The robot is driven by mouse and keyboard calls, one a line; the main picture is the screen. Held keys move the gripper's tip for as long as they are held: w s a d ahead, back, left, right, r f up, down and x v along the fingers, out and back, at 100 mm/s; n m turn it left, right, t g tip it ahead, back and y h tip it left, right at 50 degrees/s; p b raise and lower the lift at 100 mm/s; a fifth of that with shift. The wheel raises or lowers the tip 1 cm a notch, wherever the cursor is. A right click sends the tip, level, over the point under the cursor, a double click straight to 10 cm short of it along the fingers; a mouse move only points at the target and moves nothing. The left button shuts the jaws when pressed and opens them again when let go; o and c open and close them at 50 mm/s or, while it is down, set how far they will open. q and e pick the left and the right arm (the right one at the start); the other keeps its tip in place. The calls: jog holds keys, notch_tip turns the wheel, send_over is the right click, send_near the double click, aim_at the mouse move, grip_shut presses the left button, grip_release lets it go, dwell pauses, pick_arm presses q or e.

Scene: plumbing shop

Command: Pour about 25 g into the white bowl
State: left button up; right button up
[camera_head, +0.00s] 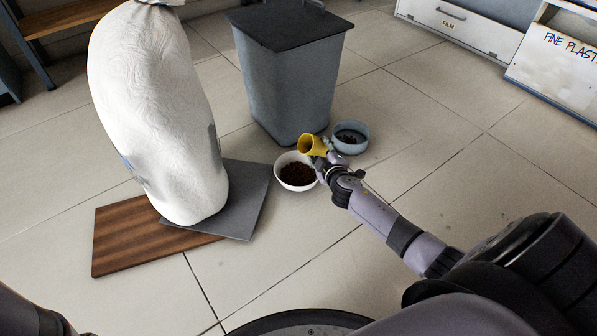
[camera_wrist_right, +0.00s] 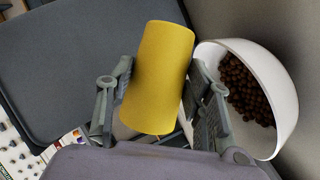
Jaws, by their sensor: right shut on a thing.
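My right gripper (camera_head: 323,157) is shut on a yellow cup (camera_head: 310,145). In the wrist view the cup (camera_wrist_right: 158,75) sits between the two fingers (camera_wrist_right: 160,105). The cup is tilted, its mouth facing left in the head view; I cannot see whether anything is in it. The white bowl (camera_head: 284,180) stands on the floor just below and left of the gripper, with brown pellets (camera_head: 298,174) in it. In the wrist view the bowl (camera_wrist_right: 284,92) is right of the cup. My left gripper is out of view; only part of my left arm shows at lower left.
A blue-grey bowl (camera_head: 357,147) with dark pellets stands right of the gripper. A grey lidded bin (camera_head: 288,85) stands behind. A large white sack (camera_head: 155,110) stands at left on a grey mat (camera_head: 245,190) and wooden board (camera_head: 130,240).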

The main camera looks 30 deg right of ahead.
jog(key=shift+f, duration=0.25)
jog(key=shift+r+n, duration=0.3)
jog(key=shift+n, duration=0.1)
jog(key=shift+r+n+h, duration=0.3)
jog(key=n+b, duration=0.1)
jog(key=f+n+t+h+b, duration=0.1)
jog(key=b, duration=0.1)
jog(key=shift+a+f, duration=0.2)
jog(key=shift+a, duration=0.1)
jog(key=shift+r+n, duration=0.2)
jog(key=shift+n, duration=0.1)
jog(key=shift+a+f+b, duration=0.15)
jog(key=shift+b, duration=0.4)
jog(key=shift+a+r+n+t+h+b, duration=0.25)
jog(key=shift+r+n+t+h+b, duration=0.15)
jog(key=shift+n, duration=0.4)
jog(key=shift+a+r+n+t+h+b, duration=0.3)
jog(key=shift+r+n+b, duration=0.15)
jog(key=shift+n, duration=0.35)
dwell(2.8)
jog(key=shift+a+n, duration=0.1)
jog(key=shift+n, duration=0.3)
dwell(0.8)
